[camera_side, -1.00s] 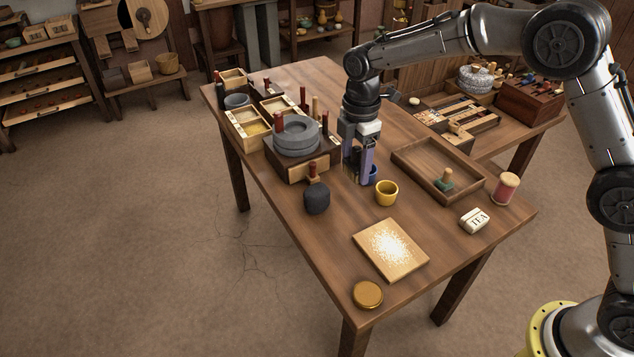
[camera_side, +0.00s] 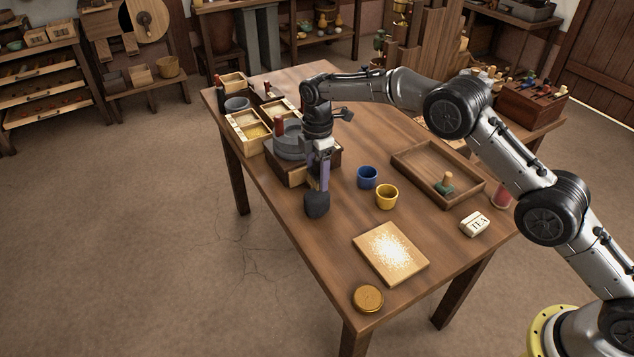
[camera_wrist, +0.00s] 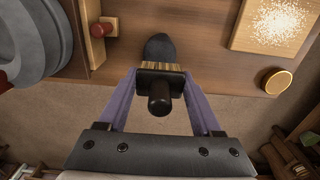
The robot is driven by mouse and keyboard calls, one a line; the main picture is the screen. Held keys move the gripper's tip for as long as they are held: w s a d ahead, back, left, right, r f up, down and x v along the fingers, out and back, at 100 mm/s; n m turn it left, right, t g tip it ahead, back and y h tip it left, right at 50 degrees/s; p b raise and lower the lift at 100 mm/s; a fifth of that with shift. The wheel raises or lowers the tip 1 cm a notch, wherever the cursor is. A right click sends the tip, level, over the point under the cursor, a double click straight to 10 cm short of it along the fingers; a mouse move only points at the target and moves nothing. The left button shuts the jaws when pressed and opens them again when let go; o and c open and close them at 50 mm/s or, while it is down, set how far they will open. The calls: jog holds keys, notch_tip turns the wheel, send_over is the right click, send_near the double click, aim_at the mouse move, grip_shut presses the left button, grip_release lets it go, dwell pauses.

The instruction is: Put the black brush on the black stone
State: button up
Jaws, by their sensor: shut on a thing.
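The black brush (camera_wrist: 160,98) is between my fingers in the wrist view, its dark handle toward the camera and its tan bristles toward the table. My gripper (camera_wrist: 160,84) is shut on it. The black stone (camera_wrist: 160,46), dark and rounded, lies beyond the bristles in that view, partly hidden by the brush. In the side view my gripper (camera_side: 318,184) is over the black stone (camera_side: 317,206), which sits on the table. The brush is hard to make out there. I cannot tell whether the bristles touch the stone.
A grey quern (camera_side: 287,140) on a wooden box (camera_side: 290,174) stands just behind my gripper. A blue cup (camera_side: 367,177), yellow cup (camera_side: 387,196), floury board (camera_side: 391,253) and wooden tray (camera_side: 438,172) are to the right. The table front edge is close to the stone.

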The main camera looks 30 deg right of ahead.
aim_at(317, 159)
jog(key=shift+f, duration=1.6)
jog(key=shift+f, duration=0.15)
jog(key=o, duration=1.3)
jog(key=shift+o, duration=0.2)
notch_tip(317, 159, up, 12)
jog(key=shift+r, duration=0.15)
jog(key=shift+r, duration=0.1)
